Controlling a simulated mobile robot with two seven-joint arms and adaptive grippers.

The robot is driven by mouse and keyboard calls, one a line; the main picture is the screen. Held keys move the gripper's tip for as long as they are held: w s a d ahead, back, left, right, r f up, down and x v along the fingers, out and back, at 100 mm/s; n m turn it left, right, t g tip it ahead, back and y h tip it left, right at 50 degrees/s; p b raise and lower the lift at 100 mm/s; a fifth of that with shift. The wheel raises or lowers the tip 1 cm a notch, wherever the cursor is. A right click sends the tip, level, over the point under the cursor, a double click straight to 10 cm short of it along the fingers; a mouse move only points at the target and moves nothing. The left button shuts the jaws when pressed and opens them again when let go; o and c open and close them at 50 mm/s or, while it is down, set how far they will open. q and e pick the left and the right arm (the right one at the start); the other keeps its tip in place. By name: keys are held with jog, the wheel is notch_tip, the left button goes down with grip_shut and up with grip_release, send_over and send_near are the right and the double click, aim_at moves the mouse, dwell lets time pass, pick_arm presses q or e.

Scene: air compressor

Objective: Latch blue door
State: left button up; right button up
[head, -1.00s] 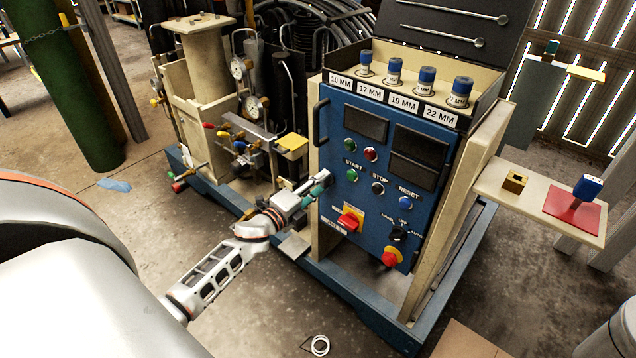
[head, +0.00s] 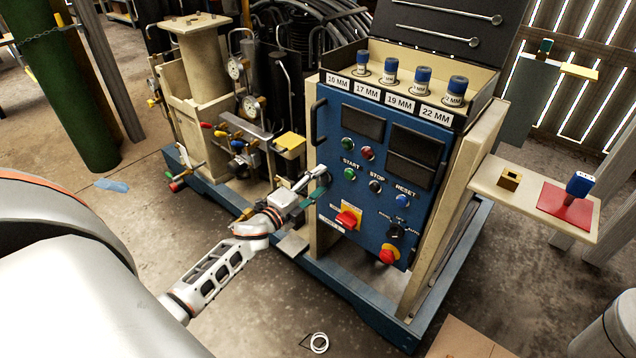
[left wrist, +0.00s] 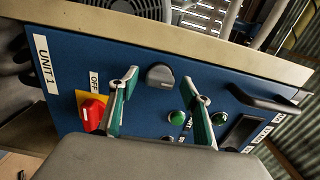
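The blue door (head: 385,222) is the front panel of the compressor cabinet and looks closed or nearly closed; any gap is too small to judge. A dark round knob-like latch (left wrist: 160,76) sits on the blue panel in the left wrist view, between the red switch and the green button. My left gripper (head: 318,184) is at the door's left side. In the left wrist view its green-padded fingers (left wrist: 161,88) are spread on either side of the latch. Contact cannot be told. In the head view the gripper hides the latch. My right gripper is not in view.
A red rotary switch (head: 348,218) is close below the left gripper. A black door handle (head: 318,122) is above it. The red emergency knob (head: 389,254) is lower right. A side shelf (head: 525,200) holds a blue-topped tool (head: 579,184). The floor in front is mostly clear.

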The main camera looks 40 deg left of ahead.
pick_arm(q)
jog(key=shift+s+f, duration=0.1)
jog(key=shift+s, duration=0.45)
jog(key=s, duration=1.1)
jog(key=shift+a, duration=0.45)
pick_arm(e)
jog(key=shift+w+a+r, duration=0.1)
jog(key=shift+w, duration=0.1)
pick_arm(q)
jog(key=s+d+f+n+g+p, duration=0.2)
jog(key=s+d+n+p, duration=0.1)
jog(key=s+d, duration=0.4)
jog(key=s+d+f+n+g+p, duration=0.2)
jog(key=s+d+f+n+g, duration=0.1)
jog(key=s+d+n, duration=0.3)
jog(key=s+d+f+n+g+h+p, duration=0.1)
jog(key=s+d+f+n+g+p, duration=0.1)
jog(key=s+d+n, duration=0.3)
jog(key=s+d+f+p, duration=0.1)
jog(key=s+d, duration=0.3)
jog(key=d, duration=0.1)
jog(key=shift+s+d+g+p, duration=0.3)
jog(key=shift+s, duration=0.1)
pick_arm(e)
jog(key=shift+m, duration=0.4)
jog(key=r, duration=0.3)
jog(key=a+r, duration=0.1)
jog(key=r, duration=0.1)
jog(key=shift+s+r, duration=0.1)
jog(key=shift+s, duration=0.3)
